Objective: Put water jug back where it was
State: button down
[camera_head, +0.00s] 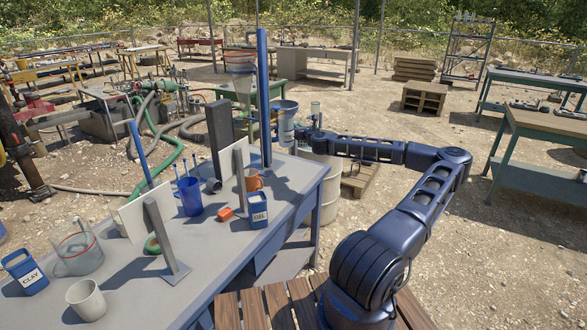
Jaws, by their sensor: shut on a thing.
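My gripper (303,134) is beyond the far right end of the grey bench (215,255), at the end of my outstretched arm. It is shut on a blue-grey vessel (285,122) with a wide top, which I take to be the water jug. The vessel is roughly upright and looks raised above the bench top. Its handle and my fingertips are too small to make out.
A pale drum (325,190) stands beside the bench.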

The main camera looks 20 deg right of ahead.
notch_tip(320, 180, down, 18)
jog(key=shift+r, duration=0.1)
dwell(0.5)
jog(key=c, duration=1.5)
grip_release()
jog(key=s, duration=0.4)
jog(key=s+d, duration=0.1)
jog(key=s, duration=0.2)
jog(key=s+d, duration=0.1)
jog(key=s, duration=0.3)
jog(key=shift+s+d, duration=0.15)
jog(key=shift+s, duration=0.2)
jog(key=shift+w, duration=0.1)
